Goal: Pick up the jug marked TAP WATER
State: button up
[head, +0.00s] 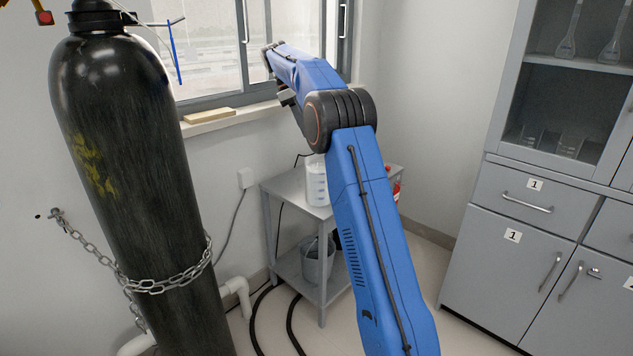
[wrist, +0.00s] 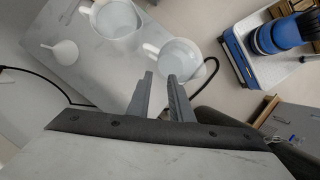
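Two white jugs with handles show from above in the wrist view: one (wrist: 117,18) at the top edge, one (wrist: 182,62) just beyond my fingertips. I can read no label on either, so I cannot tell which is marked TAP WATER. In the head view one white jug (head: 317,184) with dark side markings stands on the small grey table (head: 283,188), partly hidden by my arm. My gripper (wrist: 160,77) is open and empty, its fingers apart and pointing toward the nearer jug. Whether they are above or beside it is unclear.
A white funnel-like item (wrist: 65,50) lies near the jugs. A red item (head: 396,190) is at the table's right. A grey bucket (head: 318,258) is on the lower shelf. A chained black cylinder (head: 130,170) stands left, grey cabinets (head: 520,235) right.

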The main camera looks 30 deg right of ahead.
jog(key=x, duration=1.7)
grip_shut()
dwell(1.1)
